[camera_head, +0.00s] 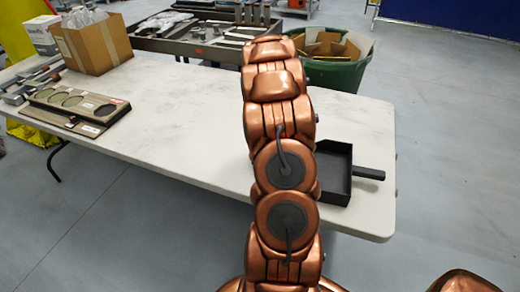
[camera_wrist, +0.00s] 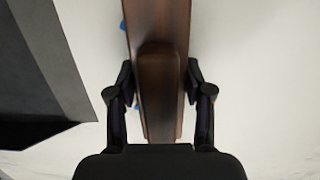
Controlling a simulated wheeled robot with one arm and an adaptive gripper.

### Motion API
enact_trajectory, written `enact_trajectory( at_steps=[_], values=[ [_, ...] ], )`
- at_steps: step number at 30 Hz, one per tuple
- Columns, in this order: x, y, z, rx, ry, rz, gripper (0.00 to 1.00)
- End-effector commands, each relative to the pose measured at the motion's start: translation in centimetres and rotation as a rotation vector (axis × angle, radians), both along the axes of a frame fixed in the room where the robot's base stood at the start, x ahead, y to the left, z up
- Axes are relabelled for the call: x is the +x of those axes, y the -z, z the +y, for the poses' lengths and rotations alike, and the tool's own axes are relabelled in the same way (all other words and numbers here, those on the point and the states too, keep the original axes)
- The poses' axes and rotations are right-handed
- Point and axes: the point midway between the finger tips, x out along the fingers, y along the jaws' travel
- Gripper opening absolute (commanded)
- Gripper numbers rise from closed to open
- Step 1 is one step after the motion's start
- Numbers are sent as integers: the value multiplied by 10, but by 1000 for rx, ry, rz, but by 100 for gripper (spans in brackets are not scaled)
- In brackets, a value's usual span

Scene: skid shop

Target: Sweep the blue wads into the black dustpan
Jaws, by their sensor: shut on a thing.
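My gripper (camera_wrist: 158,95) is shut on a brown wooden brush (camera_wrist: 157,25), which runs away from me between its two fingers in the wrist view. Small pieces of blue wad (camera_wrist: 123,26) show at the brush's left edge, mostly hidden under it. Traces of blue also show close to the fingers. The black dustpan (camera_head: 335,190) lies near the right end of the white table (camera_head: 190,125), its handle pointing right and its left part hidden behind my arm. The dustpan also fills the left of the wrist view (camera_wrist: 45,65), apart from the brush. My arm hides the gripper in the head view.
A cardboard box (camera_head: 97,50) and a dark tray with round recesses (camera_head: 75,103) stand at the table's left end. A tool-covered bench (camera_head: 190,47) and a green bin (camera_head: 335,75) stand behind the table. The table's middle is clear.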

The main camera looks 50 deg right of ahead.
Motion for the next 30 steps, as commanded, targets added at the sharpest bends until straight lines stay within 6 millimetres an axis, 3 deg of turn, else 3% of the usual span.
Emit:
enact_trajectory(
  at_steps=[30],
  values=[
    [-44, 0, -18, -1, 1, 1, 23]
  ],
)
